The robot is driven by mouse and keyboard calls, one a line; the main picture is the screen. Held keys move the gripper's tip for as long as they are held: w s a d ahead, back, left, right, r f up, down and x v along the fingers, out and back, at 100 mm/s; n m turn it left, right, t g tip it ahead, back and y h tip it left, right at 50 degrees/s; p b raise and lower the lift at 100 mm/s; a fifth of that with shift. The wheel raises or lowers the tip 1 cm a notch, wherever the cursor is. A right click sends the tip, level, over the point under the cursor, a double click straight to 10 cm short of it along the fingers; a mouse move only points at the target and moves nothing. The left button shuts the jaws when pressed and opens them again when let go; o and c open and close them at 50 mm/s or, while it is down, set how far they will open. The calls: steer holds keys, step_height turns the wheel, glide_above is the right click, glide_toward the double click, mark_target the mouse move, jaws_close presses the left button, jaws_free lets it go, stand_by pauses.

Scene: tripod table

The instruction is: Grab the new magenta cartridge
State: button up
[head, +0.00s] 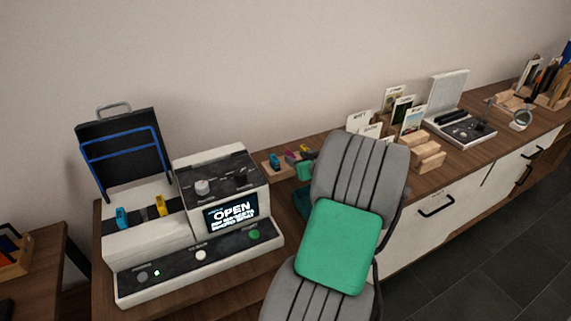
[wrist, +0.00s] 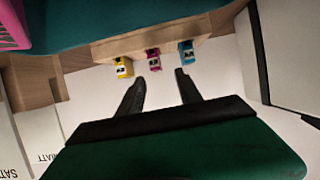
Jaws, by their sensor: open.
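The magenta cartridge (wrist: 153,58) stands in the middle of a small wooden holder (wrist: 195,50), between a yellow cartridge (wrist: 123,66) and a cyan cartridge (wrist: 186,52). In the head view the magenta cartridge (head: 290,156) is small and partly hidden. My gripper (wrist: 160,79) is open and empty. In the wrist view its two dark fingertips are spread either side of the magenta cartridge's line, apparently short of it. In the head view a green part of my gripper shows beside the holder; its fingertips cannot be made out.
A white printer (head: 150,245) with a lit OPEN screen (head: 231,212) stands left of the holder, with cyan (head: 122,218) and yellow (head: 161,205) pieces in it. Sample cards (head: 363,123) stand right. A dark teal object (wrist: 130,28) lies close by the holder, with a pink edge (wrist: 12,25) beside it.

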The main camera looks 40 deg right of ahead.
mark_target(292, 155)
steer(key=x, duration=0.3)
steer(key=p+x, duration=0.1)
steer(key=x, duration=0.3)
steer(key=shift+d+f, duration=0.1)
steer(key=shift+d, duration=0.15)
steer(key=shift+s, duration=0.1)
jaws_close()
